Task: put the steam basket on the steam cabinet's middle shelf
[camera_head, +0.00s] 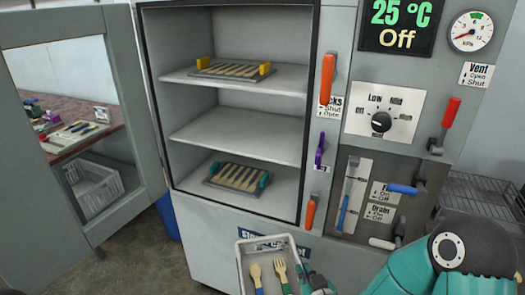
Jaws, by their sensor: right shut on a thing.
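The steam basket (266,241) is a pale, open-topped box at the bottom centre, with a wooden spoon and fork inside. Its lower part is cut off by the picture edge. My right gripper (308,278) is shut on its right side; the fingertips are partly hidden. The steam cabinet (195,212) stands behind with its compartment open. Its middle shelf (240,136) is bare. The basket is in front of and below that shelf, outside the cabinet. My left gripper is not in view.
A slatted press with yellow ends (231,69) lies on the top shelf, and one with teal ends (237,177) on the cabinet floor. The open door (150,150) swings left. Levers and a knob (381,122) stick out at right. A wire rack (480,190) stands far right.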

